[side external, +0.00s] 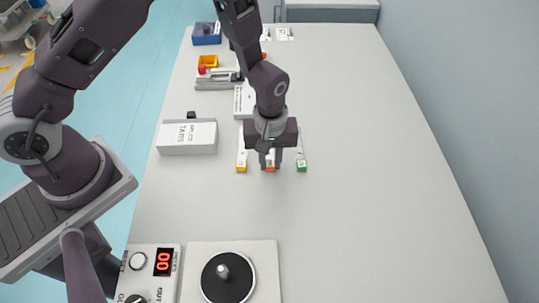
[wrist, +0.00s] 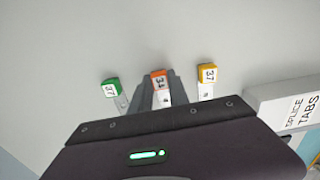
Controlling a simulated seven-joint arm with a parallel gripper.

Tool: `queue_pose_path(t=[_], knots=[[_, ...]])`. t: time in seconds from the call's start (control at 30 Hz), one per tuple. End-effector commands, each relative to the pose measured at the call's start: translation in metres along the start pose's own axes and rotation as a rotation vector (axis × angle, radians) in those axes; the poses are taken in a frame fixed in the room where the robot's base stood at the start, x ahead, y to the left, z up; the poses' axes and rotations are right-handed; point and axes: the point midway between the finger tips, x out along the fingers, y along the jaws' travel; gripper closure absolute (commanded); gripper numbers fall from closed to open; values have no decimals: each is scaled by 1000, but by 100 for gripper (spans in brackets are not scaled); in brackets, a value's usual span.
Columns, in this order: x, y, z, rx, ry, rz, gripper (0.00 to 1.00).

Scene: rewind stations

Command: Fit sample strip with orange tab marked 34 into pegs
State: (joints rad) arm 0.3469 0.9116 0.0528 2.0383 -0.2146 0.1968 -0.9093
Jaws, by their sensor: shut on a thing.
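The sample strip with the orange tab (wrist: 159,81) is marked 34 in the wrist view; its tab also shows in the side view (side external: 270,166). My gripper (side external: 276,160) is low over the table and shut on this strip just behind the tab. In the wrist view the fingers stand on both sides of the strip. A strip with a yellow tab (side external: 241,168) lies to its left and one with a green tab (side external: 301,168) to its right, in the side view. Both of these tabs read 37 in the wrist view. I cannot make out the pegs.
A white splice tabs box (side external: 188,138) stands left of the strips. A plate with a black disc (side external: 228,277) and a counter box (side external: 152,270) are in front. The right side is clear.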

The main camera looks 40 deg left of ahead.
Motion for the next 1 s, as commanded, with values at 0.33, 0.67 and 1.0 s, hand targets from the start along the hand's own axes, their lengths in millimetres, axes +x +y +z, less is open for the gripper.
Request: queue_pose_path(t=[0.33, 0.67, 1.0], knots=[[-14, 1, -1, 1, 3, 4, 100], [-91, 1, -1, -3, 3, 4, 100], [-112, 5, -92, -451, 2, 0, 100]])
